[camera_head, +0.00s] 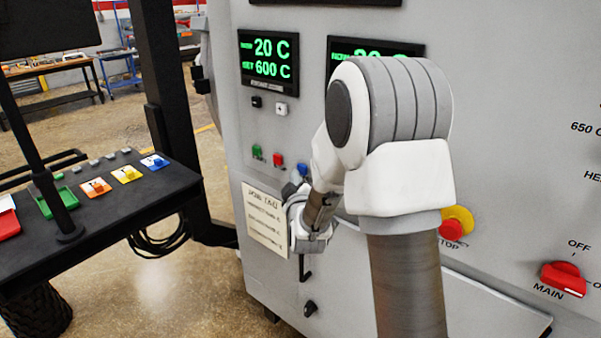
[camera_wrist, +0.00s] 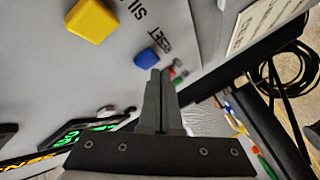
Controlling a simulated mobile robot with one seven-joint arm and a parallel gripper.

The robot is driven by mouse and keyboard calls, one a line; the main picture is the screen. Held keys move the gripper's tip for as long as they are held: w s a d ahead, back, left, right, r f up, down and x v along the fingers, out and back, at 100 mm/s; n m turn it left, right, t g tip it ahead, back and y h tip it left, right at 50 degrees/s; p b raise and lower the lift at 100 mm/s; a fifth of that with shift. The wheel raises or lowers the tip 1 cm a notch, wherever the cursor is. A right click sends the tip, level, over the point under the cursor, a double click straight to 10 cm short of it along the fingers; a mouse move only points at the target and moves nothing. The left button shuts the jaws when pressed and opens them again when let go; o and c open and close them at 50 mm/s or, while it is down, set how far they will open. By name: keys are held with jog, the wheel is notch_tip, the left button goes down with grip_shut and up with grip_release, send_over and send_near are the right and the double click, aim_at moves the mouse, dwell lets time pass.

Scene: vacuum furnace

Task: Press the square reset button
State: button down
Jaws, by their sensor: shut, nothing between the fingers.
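The square blue button (camera_wrist: 146,57) with the word RESET beside it is on the grey furnace panel in the wrist view. The blue button (camera_head: 302,169) also shows in the head view, just left of my forearm. My gripper (camera_wrist: 157,74) is shut and empty, its fingertips appearing just below and right of the blue button in the wrist view. I cannot tell whether they touch it. In the head view my arm hides the fingertips.
A red-and-yellow stop knob (camera_head: 455,223) and red main switch (camera_head: 563,279) are to the right. A black console (camera_head: 120,205) stands left.

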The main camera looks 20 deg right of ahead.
jog(key=shift+w+d+b, duration=0.35)
jog(key=shift+d, duration=0.15)
dwell(0.8)
jog(key=shift+a, duration=0.1)
jog(key=shift+s+a+b, duration=0.45)
jog(key=shift+s+a, duration=0.05)
jog(key=shift+a, duration=0.1)
jog(key=s+a, duration=0.1)
jog(key=a, duration=0.1)
jog(key=s+a+b, duration=0.1)
jog(key=s+a, duration=0.1)
dwell(0.6)
dwell(0.5)
